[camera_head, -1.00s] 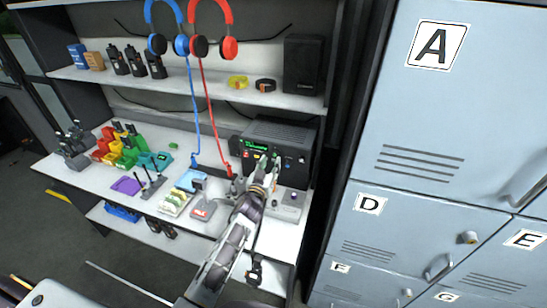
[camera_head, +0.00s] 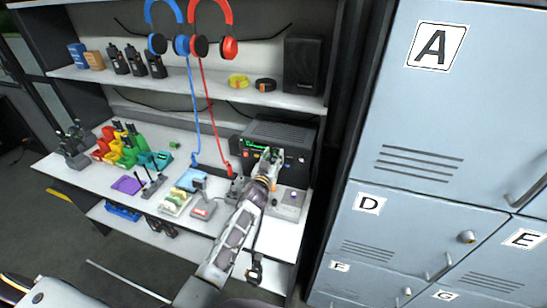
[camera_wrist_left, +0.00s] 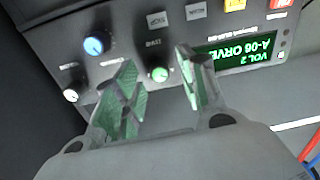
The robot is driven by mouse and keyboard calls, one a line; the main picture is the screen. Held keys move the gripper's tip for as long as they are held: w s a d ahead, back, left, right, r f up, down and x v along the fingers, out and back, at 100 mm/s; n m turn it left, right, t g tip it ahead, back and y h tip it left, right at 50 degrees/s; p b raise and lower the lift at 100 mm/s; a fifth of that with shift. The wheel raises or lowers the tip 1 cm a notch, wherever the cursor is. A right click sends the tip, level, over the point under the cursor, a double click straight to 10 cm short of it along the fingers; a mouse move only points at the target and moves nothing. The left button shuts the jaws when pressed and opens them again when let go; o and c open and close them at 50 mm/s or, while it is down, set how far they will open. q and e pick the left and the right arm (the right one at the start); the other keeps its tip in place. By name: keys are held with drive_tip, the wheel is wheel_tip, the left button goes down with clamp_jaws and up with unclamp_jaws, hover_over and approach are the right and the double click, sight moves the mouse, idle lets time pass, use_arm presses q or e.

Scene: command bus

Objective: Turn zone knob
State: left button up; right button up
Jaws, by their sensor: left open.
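The radio unit (camera_head: 280,133) stands at the back of the white desk, with a lit green display and small knobs on its front. In the left wrist view its panel appears upside down, with the display (camera_wrist_left: 235,54), a blue knob (camera_wrist_left: 95,46), a pale knob with a green glow (camera_wrist_left: 159,74) and a white knob (camera_wrist_left: 70,96). I cannot read which is labelled zone. My left gripper (camera_head: 270,157) is at the panel, its fingers (camera_wrist_left: 160,75) open on either side of the green-glowing knob. I see no clear contact. My right gripper is not in view.
A grey box (camera_head: 290,200) sits on the desk right of my left arm. Headphone cords hang to the desk from the shelf (camera_head: 190,86). Lockers (camera_head: 430,190) stand at the right.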

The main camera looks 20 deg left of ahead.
use_arm(q)
drive_tip(key=shift+c, duration=0.5)
clamp_jaws()
drive_tip(key=shift+m, duration=0.4)
drive_tip(key=m+b, duration=0.1)
drive_tip(key=m, duration=0.1)
drive_tip(key=shift+f+m, duration=0.1)
drive_tip(key=shift+m, duration=0.2)
drive_tip(key=shift+m+b, duration=0.5)
drive_tip(key=shift+m, duration=1.7)
